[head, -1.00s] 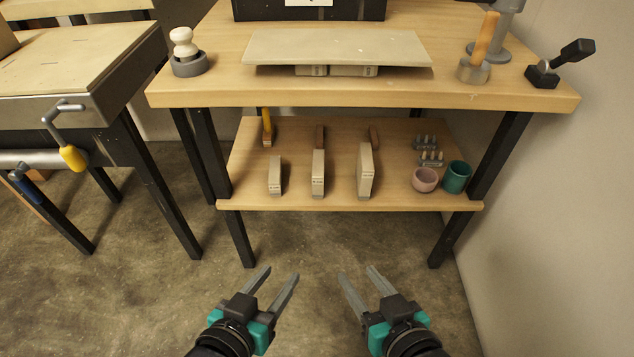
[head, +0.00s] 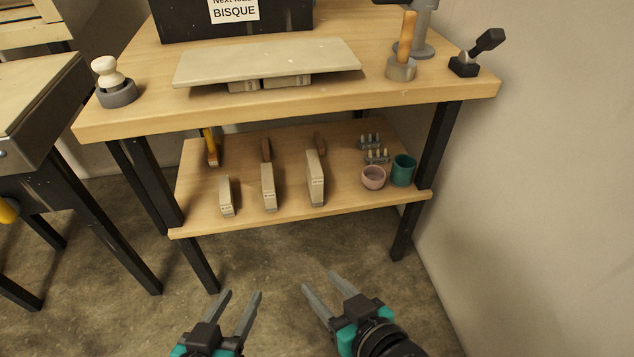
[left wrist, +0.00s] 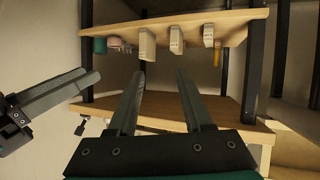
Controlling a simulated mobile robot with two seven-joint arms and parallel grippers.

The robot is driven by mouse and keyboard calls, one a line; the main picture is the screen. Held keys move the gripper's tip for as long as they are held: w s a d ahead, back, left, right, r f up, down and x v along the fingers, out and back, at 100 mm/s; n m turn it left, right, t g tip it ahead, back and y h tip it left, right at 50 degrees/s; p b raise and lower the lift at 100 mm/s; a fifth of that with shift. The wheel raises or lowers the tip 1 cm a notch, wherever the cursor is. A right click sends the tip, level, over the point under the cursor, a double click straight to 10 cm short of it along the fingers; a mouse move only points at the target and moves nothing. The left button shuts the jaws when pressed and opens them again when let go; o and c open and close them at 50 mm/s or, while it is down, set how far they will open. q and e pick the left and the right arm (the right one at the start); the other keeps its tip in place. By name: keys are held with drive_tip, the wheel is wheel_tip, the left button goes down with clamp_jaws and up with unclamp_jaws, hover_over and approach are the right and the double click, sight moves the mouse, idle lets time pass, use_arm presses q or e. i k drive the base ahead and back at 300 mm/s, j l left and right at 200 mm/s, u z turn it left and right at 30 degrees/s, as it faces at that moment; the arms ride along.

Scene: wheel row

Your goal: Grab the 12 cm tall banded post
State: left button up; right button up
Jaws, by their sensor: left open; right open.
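Three pale upright blocks stand in a row on the lower shelf: a short one (head: 227,197), a middle one (head: 269,188) and a tall one (head: 315,178). Each has a small label or band, too small to read, so I cannot tell which is the 12 cm post. In the left wrist view the tall block (left wrist: 147,45), middle block (left wrist: 177,40) and short block (left wrist: 209,36) appear upside down. My left gripper (head: 243,293) is open and empty, in front of and below the shelf. My right gripper (head: 320,280) is open and empty beside it.
The lower shelf (head: 340,205) also holds a pink cup (head: 373,178), a teal cup (head: 403,170), small pegged racks (head: 376,156) and a yellow-handled tool (head: 211,150). The tabletop (head: 300,100) overhangs the shelf. Table legs (head: 433,165) and a wall (head: 540,200) bound the right.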

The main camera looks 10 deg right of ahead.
sight(314, 176)
drive_tip(key=i+l+z, duration=0.45)
drive_tip(key=i+l, duration=0.55)
drive_tip(key=l, duration=0.1)
